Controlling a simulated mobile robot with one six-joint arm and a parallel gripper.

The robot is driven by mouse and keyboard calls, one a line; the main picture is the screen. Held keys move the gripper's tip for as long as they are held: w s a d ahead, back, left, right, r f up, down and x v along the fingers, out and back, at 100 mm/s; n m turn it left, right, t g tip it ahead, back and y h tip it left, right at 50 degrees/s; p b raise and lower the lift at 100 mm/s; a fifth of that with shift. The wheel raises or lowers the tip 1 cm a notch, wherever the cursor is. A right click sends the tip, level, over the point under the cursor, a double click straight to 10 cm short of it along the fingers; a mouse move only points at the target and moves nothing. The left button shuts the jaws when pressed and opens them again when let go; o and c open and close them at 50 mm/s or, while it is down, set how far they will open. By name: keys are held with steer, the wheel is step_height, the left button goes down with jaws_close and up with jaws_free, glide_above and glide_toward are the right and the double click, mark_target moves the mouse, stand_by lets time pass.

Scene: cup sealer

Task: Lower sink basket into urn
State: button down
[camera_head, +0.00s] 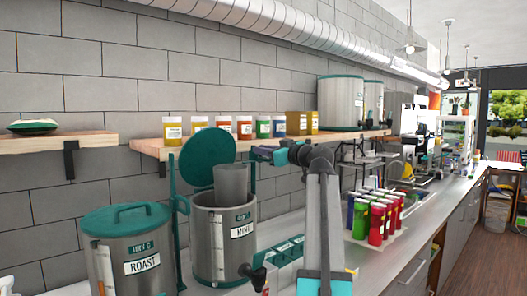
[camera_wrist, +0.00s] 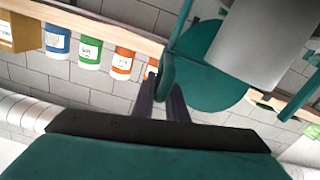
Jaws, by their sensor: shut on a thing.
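The basket (camera_head: 231,182) is a grey cylinder, upright over the mouth of the urn (camera_head: 210,262). Its lower end meets the urn's rim in the picture; how far it is inside I cannot tell. The urn is a steel can labelled MINT, with its round teal lid (camera_head: 207,155) swung up behind. My gripper (camera_head: 262,153) is at the basket's upper right. In the wrist view, the dark fingers of my gripper (camera_wrist: 162,98) are shut at the teal handle (camera_wrist: 173,65) of the basket (camera_wrist: 268,42). The lid also shows there (camera_wrist: 212,85).
A closed ROAST urn (camera_head: 130,262) stands at left. A wooden shelf (camera_head: 152,146) with several jars runs behind. Red, green and blue bottles (camera_head: 377,215) stand on the counter at right. A teal rack (camera_head: 286,252) lies beside the MINT urn.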

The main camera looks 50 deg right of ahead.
step_height(320, 180, down, 12)
steer(key=b, duration=1)
stand_by(0.3)
steer(key=c, duration=1.8)
jaws_free()
steer(key=shift+d, duration=0.1)
steer(key=shift+s, duration=0.1)
steer(key=s+b, duration=0.1)
steer(key=s, duration=0.3)
steer(key=s+b, duration=0.1)
steer(key=s, duration=0.4)
steer(key=s+a+b, duration=0.1)
steer(key=s, duration=0.3)
steer(key=shift+s+a, duration=0.1)
steer(key=shift+s, duration=0.25)
